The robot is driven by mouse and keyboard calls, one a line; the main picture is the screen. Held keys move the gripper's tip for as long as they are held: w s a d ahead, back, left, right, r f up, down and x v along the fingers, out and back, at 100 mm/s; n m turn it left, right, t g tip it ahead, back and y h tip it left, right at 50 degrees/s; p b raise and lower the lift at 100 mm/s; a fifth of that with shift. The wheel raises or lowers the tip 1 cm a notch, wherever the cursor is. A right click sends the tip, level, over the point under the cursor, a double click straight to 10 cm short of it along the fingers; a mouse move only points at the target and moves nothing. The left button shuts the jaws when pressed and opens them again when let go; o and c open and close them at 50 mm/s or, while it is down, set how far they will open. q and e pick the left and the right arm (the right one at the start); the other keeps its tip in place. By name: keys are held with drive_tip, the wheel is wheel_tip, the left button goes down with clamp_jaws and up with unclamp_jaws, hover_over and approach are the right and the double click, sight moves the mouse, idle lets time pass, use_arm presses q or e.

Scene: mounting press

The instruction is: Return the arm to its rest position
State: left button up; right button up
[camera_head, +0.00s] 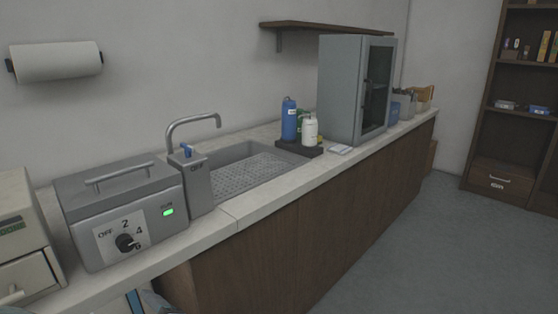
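Neither of my grippers shows in the head view. A small grey shape lies at the bottom edge, left of the middle, and I cannot tell what it is. A grey box-shaped machine (125,210) with a top handle stands on the counter at the left. Its black knob (126,243) sits on a dial marked OFF, 2, 4 and 6, and a green light (168,212) glows on its front.
The long counter (215,235) runs away to the right. It carries a beige machine (22,235), a sink (245,175) with a tap (190,120), bottles (289,120) and a grey cabinet (342,90). Dark shelves (515,100) stand far right. The floor (430,250) is clear.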

use_arm(q)
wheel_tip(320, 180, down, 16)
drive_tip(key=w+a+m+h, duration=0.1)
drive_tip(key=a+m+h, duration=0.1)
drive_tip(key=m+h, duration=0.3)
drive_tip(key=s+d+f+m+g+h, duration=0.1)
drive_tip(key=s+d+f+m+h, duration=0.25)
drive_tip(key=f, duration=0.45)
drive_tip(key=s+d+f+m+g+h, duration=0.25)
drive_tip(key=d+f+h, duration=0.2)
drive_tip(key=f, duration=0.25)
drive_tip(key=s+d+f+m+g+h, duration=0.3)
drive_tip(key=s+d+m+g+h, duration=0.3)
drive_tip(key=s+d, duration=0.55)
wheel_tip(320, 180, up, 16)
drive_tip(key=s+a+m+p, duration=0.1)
drive_tip(key=p, duration=1.5)
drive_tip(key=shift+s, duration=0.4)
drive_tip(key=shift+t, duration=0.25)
idle(1.2)
